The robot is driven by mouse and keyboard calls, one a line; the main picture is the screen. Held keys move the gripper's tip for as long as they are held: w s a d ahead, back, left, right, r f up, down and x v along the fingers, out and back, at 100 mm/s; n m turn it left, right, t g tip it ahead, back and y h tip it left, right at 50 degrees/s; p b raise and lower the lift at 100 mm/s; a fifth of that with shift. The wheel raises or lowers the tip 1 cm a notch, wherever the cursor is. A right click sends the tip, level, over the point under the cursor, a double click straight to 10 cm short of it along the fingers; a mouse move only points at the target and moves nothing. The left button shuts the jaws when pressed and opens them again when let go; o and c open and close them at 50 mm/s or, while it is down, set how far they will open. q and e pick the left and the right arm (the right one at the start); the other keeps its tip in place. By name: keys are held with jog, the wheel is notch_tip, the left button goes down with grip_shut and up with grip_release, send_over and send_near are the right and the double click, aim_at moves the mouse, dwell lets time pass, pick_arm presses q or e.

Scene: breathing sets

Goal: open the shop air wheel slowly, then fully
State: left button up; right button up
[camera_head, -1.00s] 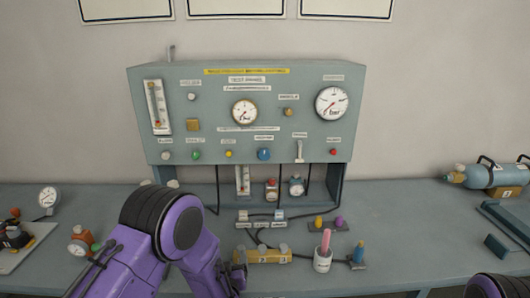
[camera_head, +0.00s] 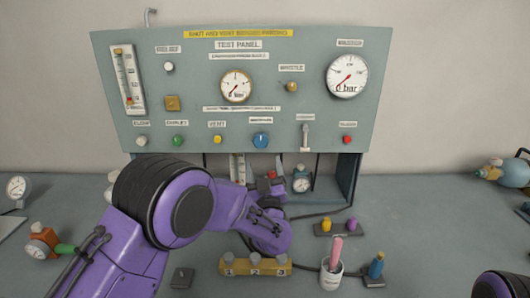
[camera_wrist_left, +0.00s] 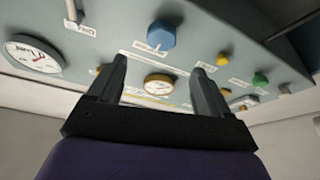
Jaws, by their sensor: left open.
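The grey test panel (camera_head: 215,128) stands on the bench with a lower row of coloured knobs. A blue faceted wheel (camera_head: 261,140) sits mid-row; its label is too small to read, so I cannot confirm it is the shop air wheel. The blue wheel also shows in the left wrist view (camera_wrist_left: 161,35), ahead of the fingers and apart from them. My left gripper (camera_head: 271,181) is below the panel's lower edge, under the blue wheel. In the left wrist view the left gripper (camera_wrist_left: 158,68) is open and empty, with a gauge showing between its fingers. My right gripper is not in view.
A white lever (camera_head: 305,137) and red knob (camera_head: 347,140) are right of the blue wheel; a yellow knob (camera_head: 217,140) is left.

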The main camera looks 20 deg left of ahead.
aim_at(261, 143)
pick_arm(q)
jog(key=p+x, duration=0.3)
jog(key=x, duration=0.5)
jog(key=shift+w+a+p, duration=0.25)
jog(key=shift+w+p, duration=0.1)
jog(key=shift+w+a+r, duration=0.1)
jog(key=shift+w, duration=0.2)
jog(key=shift+w+a+r, duration=0.1)
jog(key=shift+w, duration=0.3)
